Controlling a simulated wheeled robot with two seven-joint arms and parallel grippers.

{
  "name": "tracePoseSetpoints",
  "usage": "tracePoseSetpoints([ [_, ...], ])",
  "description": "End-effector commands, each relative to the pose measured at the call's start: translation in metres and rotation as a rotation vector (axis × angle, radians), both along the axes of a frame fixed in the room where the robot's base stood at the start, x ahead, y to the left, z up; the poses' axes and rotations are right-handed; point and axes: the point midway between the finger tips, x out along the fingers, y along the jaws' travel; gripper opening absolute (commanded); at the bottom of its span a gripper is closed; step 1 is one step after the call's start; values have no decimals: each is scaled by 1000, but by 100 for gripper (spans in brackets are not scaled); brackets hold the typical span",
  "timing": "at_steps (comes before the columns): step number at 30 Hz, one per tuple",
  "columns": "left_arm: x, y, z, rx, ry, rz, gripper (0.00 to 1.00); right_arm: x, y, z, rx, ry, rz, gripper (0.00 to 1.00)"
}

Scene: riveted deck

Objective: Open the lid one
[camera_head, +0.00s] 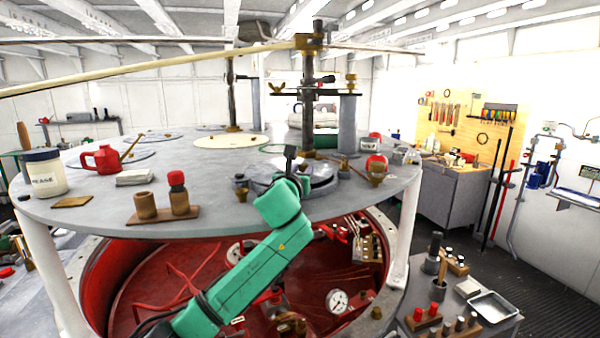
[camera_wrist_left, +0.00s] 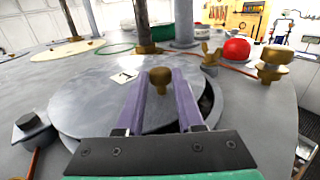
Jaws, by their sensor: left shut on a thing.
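The lid is a round grey metal plate (camera_wrist_left: 100,105) with a brass knob (camera_wrist_left: 160,76), set in the top of the large round deck. In the left wrist view, the two purple fingers of my left gripper (camera_wrist_left: 162,88) reach over the plate and are shut on the knob. A dark crescent gap shows along the plate's right edge. Whether the plate is tilted or shifted aside is not clear. In the head view, the lid (camera_head: 322,186) shows partly behind my green left arm, and the fingers are mostly hidden there. My right gripper is not in view.
A dark post (camera_head: 308,110) and a grey column (camera_head: 347,125) stand just behind the lid. Brass fittings (camera_wrist_left: 274,62) and a red-topped item (camera_wrist_left: 237,49) sit to its right. A red can (camera_head: 101,158), a jar (camera_head: 44,173) and a wooden block (camera_head: 146,206) stand on the left.

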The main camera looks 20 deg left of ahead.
Motion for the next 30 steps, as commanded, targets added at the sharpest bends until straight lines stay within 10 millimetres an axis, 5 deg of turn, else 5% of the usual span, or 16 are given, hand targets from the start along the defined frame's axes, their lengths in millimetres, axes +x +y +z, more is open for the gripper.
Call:
tracePoseSetpoints([
  [5, 1, 0, -7, -1, 14, 0, 0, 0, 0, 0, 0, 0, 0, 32],
  [6, 1, 0, -7, -1, 13, 0, 48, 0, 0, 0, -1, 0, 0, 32],
  [8, 1, 0, -6, -1, 11, -1, 67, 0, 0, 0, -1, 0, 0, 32],
  [20, -4, 0, -3, 0, 1, -3, 67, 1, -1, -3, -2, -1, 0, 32],
  [30, -64, -3, -9, 2, 2, -4, 67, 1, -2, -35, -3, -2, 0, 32],
])
